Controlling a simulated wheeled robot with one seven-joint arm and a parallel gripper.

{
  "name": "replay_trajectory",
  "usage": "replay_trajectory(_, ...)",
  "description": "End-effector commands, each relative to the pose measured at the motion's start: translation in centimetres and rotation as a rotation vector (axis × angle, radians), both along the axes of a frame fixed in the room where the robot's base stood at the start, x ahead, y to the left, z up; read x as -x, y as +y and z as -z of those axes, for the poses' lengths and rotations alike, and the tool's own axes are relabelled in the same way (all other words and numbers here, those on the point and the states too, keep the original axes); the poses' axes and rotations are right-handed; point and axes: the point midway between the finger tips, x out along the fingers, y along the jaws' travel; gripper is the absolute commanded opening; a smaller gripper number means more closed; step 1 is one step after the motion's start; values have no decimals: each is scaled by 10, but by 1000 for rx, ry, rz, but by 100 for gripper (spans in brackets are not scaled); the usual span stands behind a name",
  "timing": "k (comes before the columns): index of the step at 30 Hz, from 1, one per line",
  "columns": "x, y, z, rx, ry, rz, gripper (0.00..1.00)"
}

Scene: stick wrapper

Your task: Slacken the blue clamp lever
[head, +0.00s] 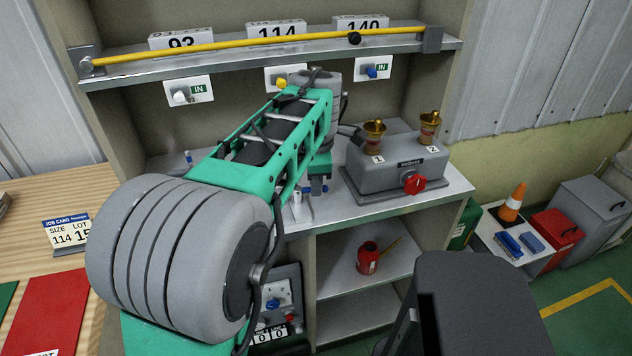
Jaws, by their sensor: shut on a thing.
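My arm reaches over the bench, its wrist bending down behind the green link. My gripper (317,187) is small and partly hidden at the lower end of the wrist, above the metal bench top. It is shut, with small blue parts of what looks like the blue clamp lever (325,189) showing beside the fingers. The lever's full shape and angle are hidden. Another small blue piece (188,157) shows left of the arm, at the back of the bench.
A grey box (395,187) with two brass cups and a red knob (414,184) stands right of my gripper. A yellow rod (230,43) runs along the shelf above. A panel (275,300) with a blue knob is below.

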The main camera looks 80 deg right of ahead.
Motion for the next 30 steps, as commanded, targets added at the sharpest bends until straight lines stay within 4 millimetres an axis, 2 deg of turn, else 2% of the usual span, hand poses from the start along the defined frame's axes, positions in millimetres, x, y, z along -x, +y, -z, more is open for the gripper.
replay_trajectory(3,0,0,0,0,1,1,0)
replay_trajectory(4,0,0,0,0,1,1,14)
replay_trajectory(12,0,0,0,0,0,2,35)
replay_trajectory(20,0,0,-3,1,0,2,35)
replay_trajectory(23,1,2,-15,3,1,2,35)
replay_trajectory(30,3,11,-64,3,0,2,35)
